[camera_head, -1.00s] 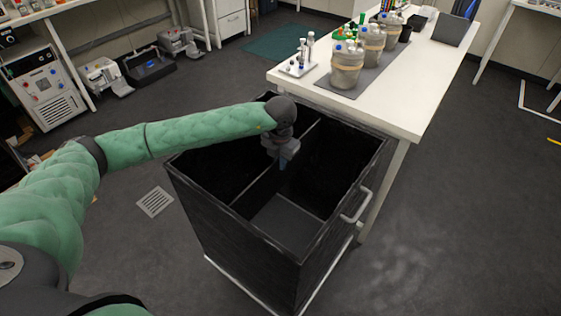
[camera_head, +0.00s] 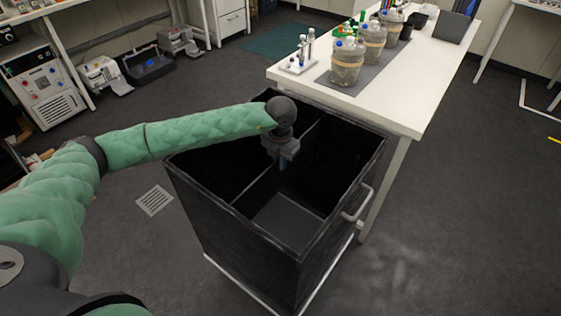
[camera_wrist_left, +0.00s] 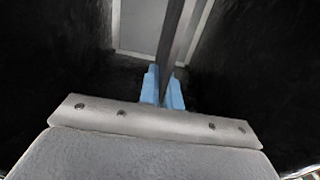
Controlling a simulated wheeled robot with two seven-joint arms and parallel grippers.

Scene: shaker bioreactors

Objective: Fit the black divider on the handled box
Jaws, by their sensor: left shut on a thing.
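The handled box (camera_head: 222,232) is a tall black open bin in the middle of the head view, with a pale handle (camera_head: 357,206) on its right side. The black divider (camera_head: 259,190) is a thin panel standing inside it, running across the opening between two sides. My left gripper (camera_head: 283,163) is over the middle of the opening, shut on the divider's top edge. In the left wrist view, its blue fingertips (camera_wrist_left: 163,88) sit on either side of the divider (camera_wrist_left: 176,35). The divider's lower edge and its far end are partly hidden. My right gripper is not in view.
A white table (camera_head: 395,100) stands close behind the box, carrying several banded vessels (camera_head: 346,62) and a small rack (camera_head: 299,66). Open floor lies left and right of the box. Lab equipment (camera_head: 43,88) stands at the far left.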

